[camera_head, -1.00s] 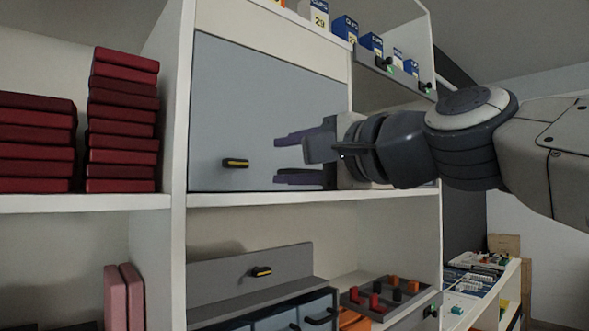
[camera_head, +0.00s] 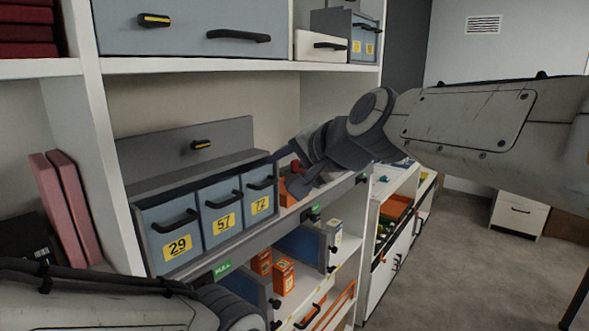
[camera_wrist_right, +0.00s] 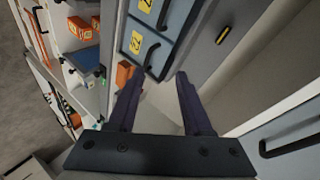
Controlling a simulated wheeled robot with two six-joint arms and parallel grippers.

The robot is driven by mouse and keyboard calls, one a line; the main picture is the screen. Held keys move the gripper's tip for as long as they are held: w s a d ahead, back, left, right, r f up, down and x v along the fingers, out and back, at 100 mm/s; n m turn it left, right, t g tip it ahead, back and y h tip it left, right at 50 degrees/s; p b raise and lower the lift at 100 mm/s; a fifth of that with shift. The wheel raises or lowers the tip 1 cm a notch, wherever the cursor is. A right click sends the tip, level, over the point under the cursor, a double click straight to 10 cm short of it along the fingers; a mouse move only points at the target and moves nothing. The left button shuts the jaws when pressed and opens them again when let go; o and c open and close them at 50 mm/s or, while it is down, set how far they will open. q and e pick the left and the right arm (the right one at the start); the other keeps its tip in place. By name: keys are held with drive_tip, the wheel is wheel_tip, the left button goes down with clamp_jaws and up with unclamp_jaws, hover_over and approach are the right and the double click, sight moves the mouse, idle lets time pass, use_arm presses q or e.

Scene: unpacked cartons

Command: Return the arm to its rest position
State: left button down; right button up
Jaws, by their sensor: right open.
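My right arm (camera_head: 480,120) comes in from the right in the head view, bent at a round dark joint. Its gripper (camera_head: 290,170) is beside the right end of a row of numbered drawers, partly hidden by its own wrist. In the right wrist view the gripper (camera_wrist_right: 158,76) has its two dark purple fingers apart with nothing between them. The numbered drawers (camera_wrist_right: 150,40) lie just beyond the fingertips there. A link of my left arm (camera_head: 90,300) shows at the lower left of the head view; its gripper is out of the picture.
The grey-blue drawers (camera_head: 177,240) marked 29, 57 and 72 sit on the middle shelf (camera_head: 245,240). Orange boxes (camera_head: 284,277) stand below. Dark pink slabs (camera_head: 70,200) lean at the left. Open floor (camera_head: 460,260) lies at the right.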

drive_tip(key=s+d+f+n+g+h, duration=0.2)
drive_tip(key=d+f, duration=0.4)
drive_tip(key=f, duration=0.5)
drive_tip(key=s+d+f+n+g+h, duration=0.1)
drive_tip(key=d+f+g+h, duration=0.15)
drive_tip(key=d+f, duration=0.6)
drive_tip(key=s+d+f+n+g+h, duration=0.1)
drive_tip(key=s+d+f+n+g, duration=0.15)
drive_tip(key=s+f, duration=0.4)
drive_tip(key=s+d+f+n+g+h, duration=0.1)
drive_tip(key=s+d+f+h, duration=0.1)
drive_tip(key=s+d+f, duration=0.35)
drive_tip(key=s+a+r+n+g, duration=0.1)
drive_tip(key=s+a+r+n, duration=0.1)
drive_tip(key=s+a, duration=0.4)
drive_tip(key=s+a+r+n+g+y, duration=0.1)
drive_tip(key=s+a+n, duration=0.4)
drive_tip(key=a, duration=0.5)
drive_tip(key=shift+s+r, duration=0.4)
drive_tip(key=shift+s, duration=0.65)
drive_tip(key=shift+y, duration=0.25)
